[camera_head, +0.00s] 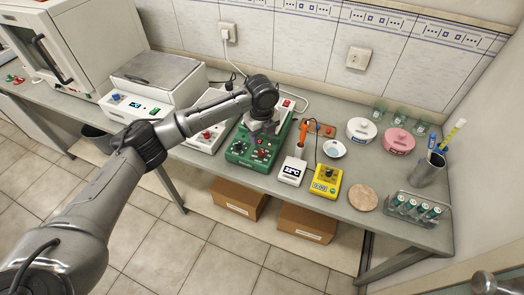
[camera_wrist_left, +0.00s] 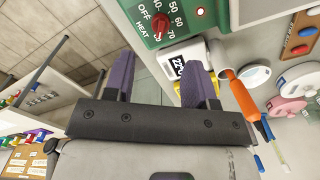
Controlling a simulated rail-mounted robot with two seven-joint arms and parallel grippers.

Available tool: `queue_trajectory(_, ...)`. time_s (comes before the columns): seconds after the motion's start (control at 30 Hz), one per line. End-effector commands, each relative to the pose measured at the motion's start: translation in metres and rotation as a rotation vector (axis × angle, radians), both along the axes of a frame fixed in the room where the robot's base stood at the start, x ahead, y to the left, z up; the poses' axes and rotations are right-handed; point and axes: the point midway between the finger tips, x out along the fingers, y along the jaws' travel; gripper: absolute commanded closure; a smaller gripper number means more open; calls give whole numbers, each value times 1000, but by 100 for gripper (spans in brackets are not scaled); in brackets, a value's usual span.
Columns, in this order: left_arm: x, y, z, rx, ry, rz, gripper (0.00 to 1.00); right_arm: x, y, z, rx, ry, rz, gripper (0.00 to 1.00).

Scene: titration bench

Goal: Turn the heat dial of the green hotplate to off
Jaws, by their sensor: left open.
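The green hotplate (camera_head: 238,150) stands on the bench below my left arm, which covers part of it. The dial's exact setting is too small to tell. My left gripper (camera_wrist_left: 156,62) is open with nothing between its purple fingers. The dial lies beyond the fingertips, apart from them. In the head view the left gripper (camera_head: 260,128) hangs over the hotplate. My right gripper is out of view.
A white thermometer box (camera_head: 291,172) with an orange-handled tool behind it and a yellow meter (camera_head: 326,182) stand right of the hotplate. A white instrument (camera_head: 206,135) stands close on its left. The bench's front edge is near.

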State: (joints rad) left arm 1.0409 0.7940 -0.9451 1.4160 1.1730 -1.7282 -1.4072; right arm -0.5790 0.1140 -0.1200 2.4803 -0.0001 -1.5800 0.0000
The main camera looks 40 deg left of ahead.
Motion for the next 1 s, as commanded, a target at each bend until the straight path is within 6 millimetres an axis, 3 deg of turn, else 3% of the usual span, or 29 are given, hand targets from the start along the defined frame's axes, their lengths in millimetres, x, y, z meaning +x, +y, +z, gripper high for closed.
queue_trajectory(0.1, -1, 0, -25, 1, 3, -1, 49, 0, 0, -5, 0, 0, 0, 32)
queue_trajectory(0.4, 0, -1, -64, 0, 0, 0, 49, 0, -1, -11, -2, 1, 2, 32)
queue_trajectory(0.6, 0, 0, -74, 1, -1, 0, 49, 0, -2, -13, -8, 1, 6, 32)
queue_trajectory(0.97, 0, 0, -76, 1, -1, 0, 49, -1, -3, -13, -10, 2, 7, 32)
queue_trajectory(1.0, 0, 0, -76, 1, -1, 0, 53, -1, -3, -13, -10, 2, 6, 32)
